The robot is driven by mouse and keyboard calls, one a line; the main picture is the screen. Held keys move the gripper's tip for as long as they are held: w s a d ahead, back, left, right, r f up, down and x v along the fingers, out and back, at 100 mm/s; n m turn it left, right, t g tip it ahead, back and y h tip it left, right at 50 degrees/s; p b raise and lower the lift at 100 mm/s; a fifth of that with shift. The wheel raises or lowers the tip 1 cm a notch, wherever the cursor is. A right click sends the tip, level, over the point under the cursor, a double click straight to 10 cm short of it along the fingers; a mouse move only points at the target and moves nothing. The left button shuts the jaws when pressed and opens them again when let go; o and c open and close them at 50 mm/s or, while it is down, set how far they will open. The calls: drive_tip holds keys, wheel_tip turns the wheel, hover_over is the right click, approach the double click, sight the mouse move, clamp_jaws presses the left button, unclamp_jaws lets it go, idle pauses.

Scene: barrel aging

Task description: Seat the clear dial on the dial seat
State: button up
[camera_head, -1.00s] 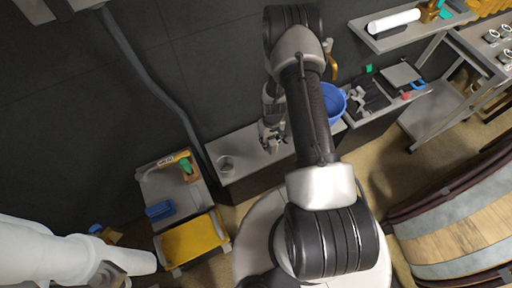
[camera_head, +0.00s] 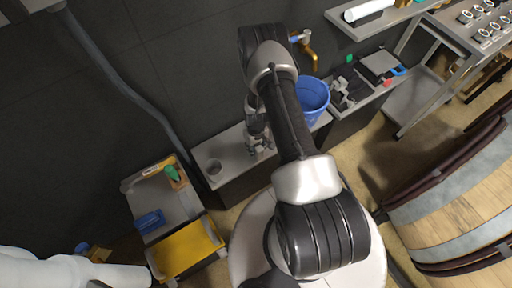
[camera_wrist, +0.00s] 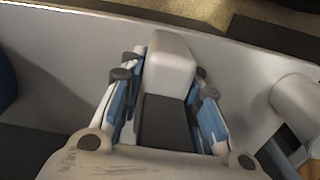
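My gripper (camera_head: 260,142) hangs low over the pale grey bench, right of a small round grey cup (camera_head: 214,168). In the wrist view its blue-sided fingers (camera_wrist: 168,88) stand apart, with a block (camera_wrist: 170,62), pale on top and dark in front, between them. I cannot tell whether they grip this block or what it is. A pale grey cylinder (camera_wrist: 296,100) shows at the right edge of the wrist view, probably the same cup. I cannot make out a clear dial or identify the dial seat in either view.
A blue bucket (camera_head: 312,95) stands right of my gripper, below a brass tap (camera_head: 308,46). A grey cart (camera_head: 132,188) with a blue block (camera_head: 149,221) and a yellow tray (camera_head: 187,250) stand left. A barrel (camera_head: 465,205) fills the lower right. The bench between cup and gripper looks clear.

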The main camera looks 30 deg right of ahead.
drive_tip(key=o, duration=0.5)
drive_tip(key=shift+c, duration=0.2)
wheel_tip(320, 180, up, 17)
drive_tip(key=p, duration=0.6)
drive_tip(key=shift+d+r, duration=0.1)
drive_tip(key=s+a+r+t, duration=0.1)
drive_tip(key=a+r, duration=0.2)
drive_tip(key=r, duration=1.2)
drive_tip(key=a+r+t, duration=0.1)
drive_tip(key=a+r, duration=0.3)
drive_tip(key=r, duration=1.2)
drive_tip(key=s+a+r+t, duration=0.1)
drive_tip(key=s+a+r, duration=0.1)
drive_tip(key=s+r, duration=0.4)
drive_tip(key=s+a+r+t, duration=0.1)
drive_tip(key=s+a+r, duration=0.2)
drive_tip(key=s, duration=0.9)
wheel_tip(320, 180, up, 4)
drive_tip(key=shift+a+f+t, duration=0.1)
drive_tip(key=shift+a+t, duration=0.2)
drive_tip(key=shift+c, duration=0.4)
